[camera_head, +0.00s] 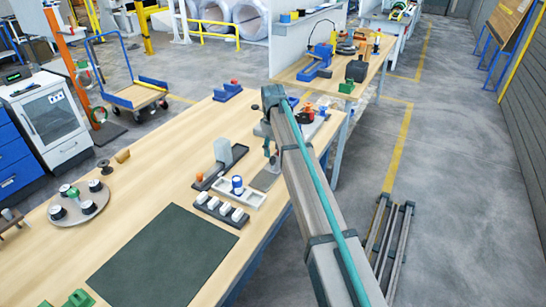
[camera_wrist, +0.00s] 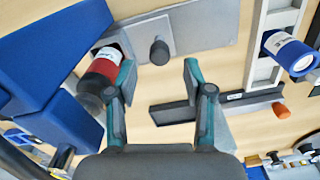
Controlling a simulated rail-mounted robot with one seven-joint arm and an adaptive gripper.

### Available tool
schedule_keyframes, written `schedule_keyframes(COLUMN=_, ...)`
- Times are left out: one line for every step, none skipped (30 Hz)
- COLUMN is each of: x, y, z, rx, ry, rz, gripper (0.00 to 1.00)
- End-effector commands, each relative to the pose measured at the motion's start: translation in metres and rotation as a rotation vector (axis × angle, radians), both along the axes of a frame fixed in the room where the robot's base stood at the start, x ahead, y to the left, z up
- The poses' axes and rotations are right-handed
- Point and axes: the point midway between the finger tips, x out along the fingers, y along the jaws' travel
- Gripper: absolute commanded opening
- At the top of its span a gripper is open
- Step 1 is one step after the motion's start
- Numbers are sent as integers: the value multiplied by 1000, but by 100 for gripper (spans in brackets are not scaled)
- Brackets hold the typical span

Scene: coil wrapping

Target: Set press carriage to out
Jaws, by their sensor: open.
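What looks like the press carriage is a flat grey plate with a dark round knob (camera_wrist: 160,52) in the wrist view; I cannot be sure of its identity. My gripper (camera_wrist: 159,75) is open, its teal-edged fingers apart on either side of the knob's line. The knob appears just beyond the fingertips, with nothing held. In the head view my gripper (camera_head: 270,158) is low over the bench's right side, partly hidden by my arm. A grey plate (camera_head: 265,180) lies beside it there. Whether the fingers touch the knob cannot be told.
A red-and-black bottle (camera_wrist: 103,70) stands close by the left finger, near large blue blocks (camera_wrist: 55,45). A dark bar with an orange knob (camera_wrist: 281,110) lies right. A white tray (camera_wrist: 262,72) holds a blue bottle (camera_wrist: 287,52). A dark mat (camera_head: 165,258) is bare.

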Motion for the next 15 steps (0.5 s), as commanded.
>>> schedule_keyframes(x=-1, y=0, z=-8, rx=-1, ry=3, rz=0, gripper=51)
schedule_keyframes(x=-1, y=0, z=-12, rx=0, ry=3, rz=0, gripper=51)
schedule_keyframes(x=-1, y=0, z=-19, rx=-1, ry=2, rz=0, gripper=51)
schedule_keyframes(x=-1, y=0, z=-23, rx=-1, ry=2, rz=0, gripper=51)
schedule_keyframes(x=-1, y=0, z=-27, rx=0, ry=3, rz=0, gripper=51)
schedule_keyframes(x=-1, y=0, z=-31, rx=-1, ry=2, rz=0, gripper=51)
schedule_keyframes(x=-1, y=0, z=-35, rx=0, ry=1, rz=0, gripper=51)
schedule_keyframes(x=0, y=0, z=-38, rx=0, ry=1, rz=0, gripper=51)
schedule_keyframes(x=0, y=0, z=-41, rx=0, ry=1, rz=0, gripper=51)
schedule_keyframes(x=0, y=0, z=-43, rx=0, ry=1, rz=0, gripper=51)
schedule_keyframes(x=0, y=0, z=-45, rx=0, ry=1, rz=0, gripper=51)
schedule_keyframes(x=0, y=0, z=-47, rx=0, ry=1, rz=0, gripper=51)
schedule_keyframes(x=0, y=0, z=-47, rx=-1, ry=1, rz=0, gripper=51)
schedule_keyframes(x=0, y=0, z=-48, rx=0, ry=0, rz=0, gripper=51)
schedule_keyframes(x=0, y=0, z=-49, rx=0, ry=0, rz=0, gripper=51)
